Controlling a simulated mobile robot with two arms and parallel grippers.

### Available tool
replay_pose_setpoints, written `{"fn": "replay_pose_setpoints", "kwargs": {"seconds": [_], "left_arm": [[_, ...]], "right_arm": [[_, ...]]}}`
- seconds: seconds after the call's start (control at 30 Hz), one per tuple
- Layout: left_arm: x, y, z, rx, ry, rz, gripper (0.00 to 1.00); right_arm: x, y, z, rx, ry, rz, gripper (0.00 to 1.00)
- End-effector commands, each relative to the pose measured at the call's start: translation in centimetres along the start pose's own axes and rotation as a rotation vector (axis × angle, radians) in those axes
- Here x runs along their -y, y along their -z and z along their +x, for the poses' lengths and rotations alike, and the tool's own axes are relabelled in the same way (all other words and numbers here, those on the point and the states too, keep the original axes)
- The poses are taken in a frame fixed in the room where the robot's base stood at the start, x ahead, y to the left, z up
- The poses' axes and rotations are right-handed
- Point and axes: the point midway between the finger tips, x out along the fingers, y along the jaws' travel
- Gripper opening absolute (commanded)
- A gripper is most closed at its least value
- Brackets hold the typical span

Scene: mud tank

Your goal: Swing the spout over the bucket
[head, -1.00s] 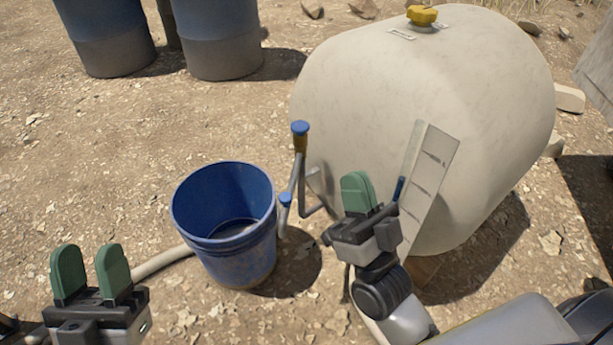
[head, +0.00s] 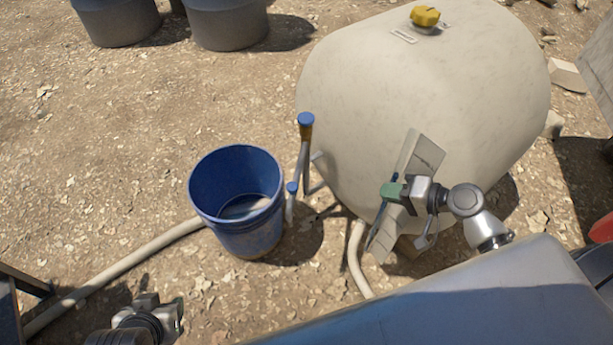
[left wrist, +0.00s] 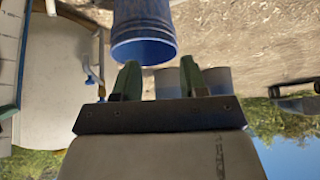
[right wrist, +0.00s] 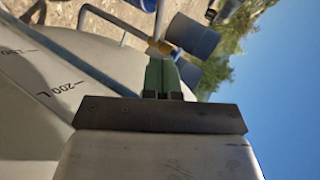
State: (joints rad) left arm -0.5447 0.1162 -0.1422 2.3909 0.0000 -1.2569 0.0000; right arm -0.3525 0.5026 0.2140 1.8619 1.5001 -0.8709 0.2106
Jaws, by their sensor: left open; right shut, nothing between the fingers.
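The spout (head: 303,155) is a thin grey pipe with blue caps, rising beside the front of the cream tank (head: 420,85). Its lower end hangs just right of the blue bucket (head: 236,235), apparently outside the rim. In the left wrist view, the bucket (left wrist: 143,25) is ahead of the fingers and the spout (left wrist: 93,74) is to their left. My right gripper (head: 390,192) is shut and empty, in front of the tank's level scale, right of the spout. Its fingers show together in the right wrist view (right wrist: 163,77). My left gripper (left wrist: 159,82) is open and empty.
Large drums (head: 228,25) stand at the back left. The ground left of the bucket is mostly clear.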

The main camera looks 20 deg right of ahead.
Motion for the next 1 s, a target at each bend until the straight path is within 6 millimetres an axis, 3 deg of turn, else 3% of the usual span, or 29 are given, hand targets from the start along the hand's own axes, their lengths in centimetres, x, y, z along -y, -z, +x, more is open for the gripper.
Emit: {"fn": "replay_pose_setpoints", "kwargs": {"seconds": [0.03, 0.2, 0.37, 0.63, 1.0], "left_arm": [[0.2, -1.0, -1.0, 0.086, 0.005, -0.003, 0.43], [0.6, -3.8, -2.0, 0.258, 0.013, -0.009, 0.43], [0.6, -4.1, -2.5, 0.28, 0.014, -0.01, 0.43], [0.6, -4.0, -3.7, 0.269, 0.015, -0.01, 0.43], [0.6, -4.8, -2.5, 0.27, 0.015, -0.01, 0.43]], "right_arm": [[0.6, 0.2, -1.3, 0.052, 0.003, 0.043, 0.0], [0.9, 0.0, -3.0, 0.161, 0.028, 0.124, 0.0], [0.8, -0.2, -2.2, 0.178, 0.035, 0.135, 0.0], [1.1, -1.1, 3.1, 0.176, 0.037, 0.134, 0.0], [1.4, -2.5, 11.2, 0.175, 0.037, 0.133, 0.0]]}}
